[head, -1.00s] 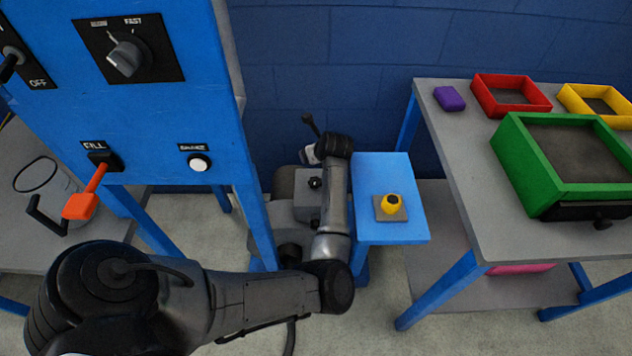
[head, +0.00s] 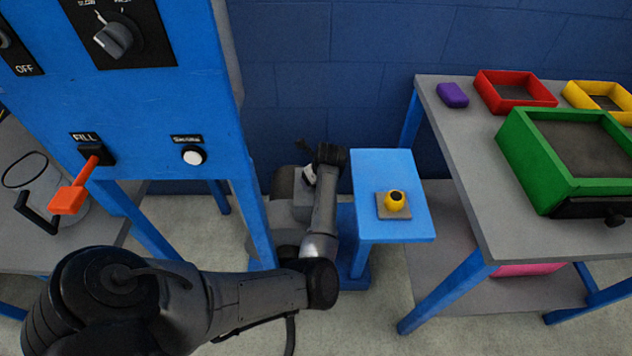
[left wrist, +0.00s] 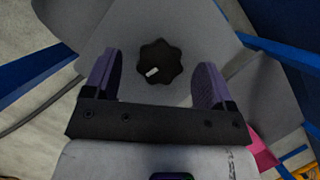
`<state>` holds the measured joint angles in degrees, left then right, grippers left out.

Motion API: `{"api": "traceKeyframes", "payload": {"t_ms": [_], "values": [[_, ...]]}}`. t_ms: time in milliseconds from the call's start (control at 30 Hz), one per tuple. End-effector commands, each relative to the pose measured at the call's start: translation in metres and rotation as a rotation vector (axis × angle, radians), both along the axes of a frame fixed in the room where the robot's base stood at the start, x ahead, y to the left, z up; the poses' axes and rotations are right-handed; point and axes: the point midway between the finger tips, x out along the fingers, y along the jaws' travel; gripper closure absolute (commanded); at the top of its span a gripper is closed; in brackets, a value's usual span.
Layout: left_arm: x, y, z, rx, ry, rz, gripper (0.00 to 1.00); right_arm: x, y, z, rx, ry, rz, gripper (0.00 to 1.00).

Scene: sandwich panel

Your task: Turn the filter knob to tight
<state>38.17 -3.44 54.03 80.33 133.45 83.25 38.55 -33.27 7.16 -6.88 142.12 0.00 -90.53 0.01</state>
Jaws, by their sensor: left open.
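The filter knob (left wrist: 160,52) is a black, lobed knob with a short white mark on its lower left, on a grey housing (left wrist: 205,40) in the left wrist view. My left gripper (left wrist: 160,60) is open, with one purple-grey finger on each side of the knob. Gaps show between the fingers and the knob; contact is not visible. No tight or loose lettering is readable. In the head view the grey housing (head: 288,207) stands behind my left arm, and the arm hides the knob and fingers. My right gripper is not in view.
A blue panel (head: 130,120) with a dial, an orange fill lever (head: 75,190) and a white button stands left of the housing. A grey table (head: 470,190) holds coloured trays farther right.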

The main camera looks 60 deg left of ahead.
Motion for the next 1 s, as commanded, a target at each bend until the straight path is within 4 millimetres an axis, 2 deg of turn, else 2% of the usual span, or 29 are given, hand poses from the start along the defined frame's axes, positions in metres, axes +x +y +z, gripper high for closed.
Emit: {"api": "traceKeyframes", "payload": {"t_ms": [133, 433, 933, 1000], "values": [[0.0, 0.0025, -0.007, 0.0, 0.001, -0.002, 0.22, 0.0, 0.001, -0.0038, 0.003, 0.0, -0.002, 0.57], [0.0, 0.0028, -0.0072, 0.0, -0.001, -0.001, 0.23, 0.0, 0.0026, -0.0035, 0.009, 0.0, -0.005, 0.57], [0.0, 0.0027, -0.007, 0.0, -0.001, -0.001, 0.71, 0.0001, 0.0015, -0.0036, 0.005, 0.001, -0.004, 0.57], [0.0, 0.0026, -0.0069, 0.0, 0.0, -0.002, 0.71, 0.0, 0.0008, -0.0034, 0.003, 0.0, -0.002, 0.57]]}}
